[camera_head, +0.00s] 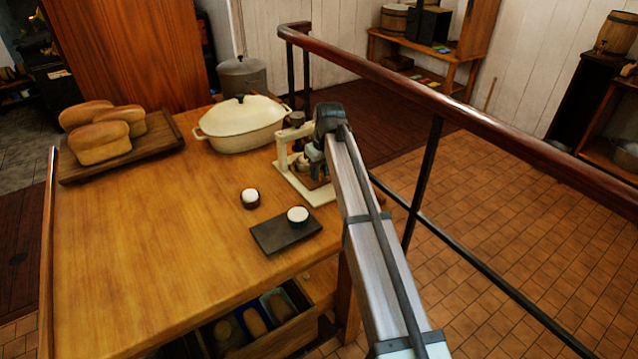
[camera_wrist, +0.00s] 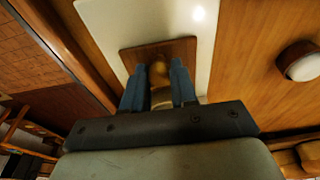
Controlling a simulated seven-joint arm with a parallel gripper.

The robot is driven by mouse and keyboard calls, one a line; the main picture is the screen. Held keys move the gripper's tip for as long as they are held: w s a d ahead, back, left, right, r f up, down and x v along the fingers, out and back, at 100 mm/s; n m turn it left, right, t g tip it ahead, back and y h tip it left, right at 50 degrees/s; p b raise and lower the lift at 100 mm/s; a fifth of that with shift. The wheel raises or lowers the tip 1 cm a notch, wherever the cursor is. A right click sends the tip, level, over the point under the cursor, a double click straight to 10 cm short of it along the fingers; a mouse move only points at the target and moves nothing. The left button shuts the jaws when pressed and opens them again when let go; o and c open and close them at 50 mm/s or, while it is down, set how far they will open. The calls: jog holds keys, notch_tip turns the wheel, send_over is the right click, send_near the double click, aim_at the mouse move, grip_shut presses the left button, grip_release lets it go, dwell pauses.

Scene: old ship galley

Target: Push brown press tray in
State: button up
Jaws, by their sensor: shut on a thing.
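The cream press (camera_head: 283,152) stands near the right edge of the wooden table, and my arm hides part of it. In the wrist view, the brown press tray (camera_wrist: 135,56) lies over the press's white base (camera_wrist: 201,32). My gripper (camera_wrist: 157,74) has its two blue fingers on either side of a tan knob on the tray and is shut on it. In the head view my gripper (camera_head: 314,155) is at the right side of the press. The fingertips and tray are mostly hidden there.
A cream lidded pot (camera_head: 240,125) stands behind the press. A dark board (camera_head: 278,236) with a white-topped cup (camera_head: 297,215) lies in front, beside another cup (camera_head: 250,198). Loaves (camera_head: 101,142) sit on a board at left. A railing (camera_head: 420,85) runs along the right.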

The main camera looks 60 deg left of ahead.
jog(key=shift+a, duration=2.05)
jog(key=o, duration=1)
jog(key=shift+r, duration=0.15)
notch_tip(320, 180, up, 7)
jog(key=shift+d+f, duration=0.1)
jog(key=shift+f, duration=0.05)
